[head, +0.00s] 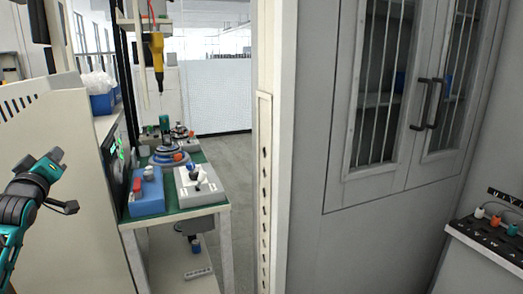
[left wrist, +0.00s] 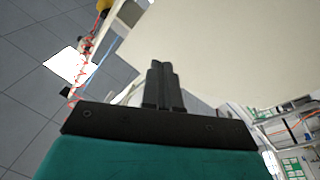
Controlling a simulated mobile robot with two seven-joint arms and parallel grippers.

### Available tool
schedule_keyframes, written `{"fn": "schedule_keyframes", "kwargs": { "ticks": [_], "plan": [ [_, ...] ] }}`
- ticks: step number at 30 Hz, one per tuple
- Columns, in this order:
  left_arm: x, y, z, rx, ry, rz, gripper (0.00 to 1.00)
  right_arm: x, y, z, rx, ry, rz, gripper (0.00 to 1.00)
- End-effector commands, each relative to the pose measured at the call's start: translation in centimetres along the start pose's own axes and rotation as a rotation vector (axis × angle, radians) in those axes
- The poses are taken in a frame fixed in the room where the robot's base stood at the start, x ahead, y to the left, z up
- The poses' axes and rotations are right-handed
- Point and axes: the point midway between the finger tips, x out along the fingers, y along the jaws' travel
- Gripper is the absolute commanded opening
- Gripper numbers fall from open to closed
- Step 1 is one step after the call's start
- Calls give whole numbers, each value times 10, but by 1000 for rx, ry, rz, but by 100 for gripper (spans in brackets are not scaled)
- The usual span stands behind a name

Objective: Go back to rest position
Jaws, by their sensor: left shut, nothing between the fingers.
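My left gripper (head: 52,164) shows at the left of the head view, at the end of my raised dark and teal arm. It is in front of a cream cabinet side (head: 65,120). In the left wrist view its two black fingers (left wrist: 162,80) are pressed together with nothing between them. They point toward a large cream surface (left wrist: 220,50); I cannot tell how far off it is. My right gripper is in neither view.
A workbench (head: 190,213) with a green top carries a blue box (head: 147,197), a white fixture (head: 200,187) and a yellow tool (head: 157,50) hanging above. A white post (head: 275,100) and grey cabinet (head: 400,150) stand at right. Floor (head: 228,155) is clear behind the bench.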

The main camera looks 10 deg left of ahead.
Motion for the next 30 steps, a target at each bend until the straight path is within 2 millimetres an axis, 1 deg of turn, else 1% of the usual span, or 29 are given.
{"fn": "schedule_keyframes", "kwargs": {
  "ticks": [1,5,6,8,9,11,12,14,15,16,17,18,20,21,23,24,26,27,29,30],
  "plan": [
    [-10,-3,33,70,-60,4,0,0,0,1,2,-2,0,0],
    [-37,-2,91,251,-171,40,0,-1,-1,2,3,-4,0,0],
    [-48,-3,112,309,-210,55,0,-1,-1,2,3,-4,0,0],
    [-68,-5,143,399,-272,83,0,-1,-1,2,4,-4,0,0],
    [-83,-7,165,463,-318,105,0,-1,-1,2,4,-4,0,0],
    [-111,-10,199,558,-389,147,0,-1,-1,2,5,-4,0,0],
    [-132,-12,222,621,-439,179,0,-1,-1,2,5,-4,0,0],
    [-166,-16,253,711,-511,231,0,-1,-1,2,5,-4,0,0],
    [-189,-18,272,766,-556,269,0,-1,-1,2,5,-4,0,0],
    [-207,-20,284,803,-589,297,0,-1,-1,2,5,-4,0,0],
    [-224,-21,295,837,-619,325,0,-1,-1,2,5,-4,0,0],
    [-246,-23,309,879,-656,361,0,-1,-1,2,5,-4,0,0],
    [-277,-26,325,930,-706,414,0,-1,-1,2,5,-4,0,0],
    [-296,-27,335,959,-736,447,0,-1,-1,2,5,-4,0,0],
    [-324,-28,346,997,-775,495,0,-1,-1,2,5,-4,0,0],
    [-342,-29,352,1020,-800,525,0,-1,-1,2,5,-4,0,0],
    [-368,-30,360,1049,-836,572,0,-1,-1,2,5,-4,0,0],
    [-385,-31,365,1067,-858,602,0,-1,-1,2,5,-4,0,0],
    [-411,-31,371,1090,-890,648,0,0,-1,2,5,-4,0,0],
    [-418,-26,375,1069,-893,645,0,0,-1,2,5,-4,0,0]
  ]
}}
